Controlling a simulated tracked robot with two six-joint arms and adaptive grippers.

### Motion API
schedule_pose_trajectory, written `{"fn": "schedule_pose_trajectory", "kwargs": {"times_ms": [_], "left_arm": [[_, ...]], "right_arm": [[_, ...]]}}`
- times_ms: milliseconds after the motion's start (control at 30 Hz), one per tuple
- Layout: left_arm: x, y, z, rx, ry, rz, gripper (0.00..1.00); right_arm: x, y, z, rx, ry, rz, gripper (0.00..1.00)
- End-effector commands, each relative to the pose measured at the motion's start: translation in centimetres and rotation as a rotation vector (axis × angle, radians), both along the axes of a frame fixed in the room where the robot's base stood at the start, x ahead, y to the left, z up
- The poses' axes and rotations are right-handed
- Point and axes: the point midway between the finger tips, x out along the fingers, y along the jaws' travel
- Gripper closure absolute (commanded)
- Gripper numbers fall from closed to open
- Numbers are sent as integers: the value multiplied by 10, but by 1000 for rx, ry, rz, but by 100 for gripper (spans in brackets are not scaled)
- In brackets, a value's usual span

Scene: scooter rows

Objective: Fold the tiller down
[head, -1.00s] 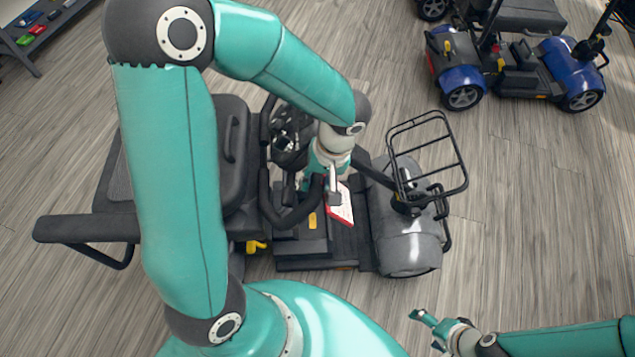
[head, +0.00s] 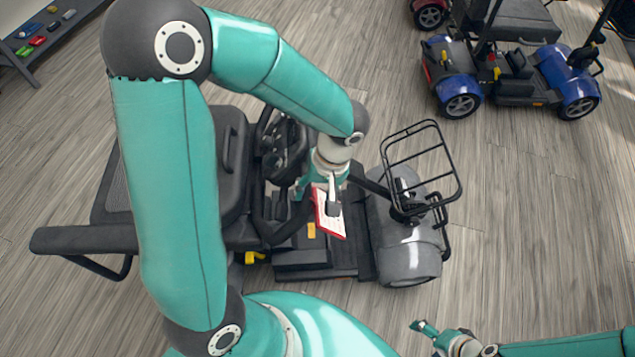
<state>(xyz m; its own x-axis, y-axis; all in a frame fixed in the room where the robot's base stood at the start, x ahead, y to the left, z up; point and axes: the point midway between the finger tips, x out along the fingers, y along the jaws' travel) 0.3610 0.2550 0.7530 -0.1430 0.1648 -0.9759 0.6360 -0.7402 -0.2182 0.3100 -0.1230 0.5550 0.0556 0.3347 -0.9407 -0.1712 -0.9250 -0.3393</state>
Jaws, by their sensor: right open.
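The grey mobility scooter (head: 408,250) stands side-on below my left arm, its seat (head: 232,165) at left and front basket (head: 425,165) at right. Its tiller runs from the front section leftward behind my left wrist. The black tiller head (head: 284,150) and looped handlebar (head: 262,222) lie close to the seat's front edge. A red-edged white card (head: 329,215) shows at the tiller, over the deck. My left gripper (head: 333,203) points down at the tiller beside the card; its fingers are mostly hidden. My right gripper (head: 420,327) is open and empty, away from the scooter.
A blue scooter (head: 510,75) stands at the upper right. A shelf (head: 40,45) with small coloured items is at the upper left. Wooden floor (head: 545,220) is clear on the right. The seat's armrest (head: 85,239) sticks out at left.

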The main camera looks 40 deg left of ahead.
Motion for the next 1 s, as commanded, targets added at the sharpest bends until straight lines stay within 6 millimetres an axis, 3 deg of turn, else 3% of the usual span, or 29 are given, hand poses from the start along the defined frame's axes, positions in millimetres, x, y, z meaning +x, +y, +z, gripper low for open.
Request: {"fn": "schedule_pose_trajectory", "kwargs": {"times_ms": [167, 633, 800, 1000], "left_arm": [[4, -3, 16, 2, -5, 0, 43], [15, -17, 100, -1, -6, 0, 43], [17, -19, 113, -1, -4, 1, 43], [17, -19, 116, 0, -1, 0, 43]], "right_arm": [[0, 0, 0, 0, 0, 0, 19], [0, 0, 0, 0, 0, 0, 19], [0, 0, 0, 0, 0, 0, 19], [0, 0, 0, 0, 0, 0, 19]]}}
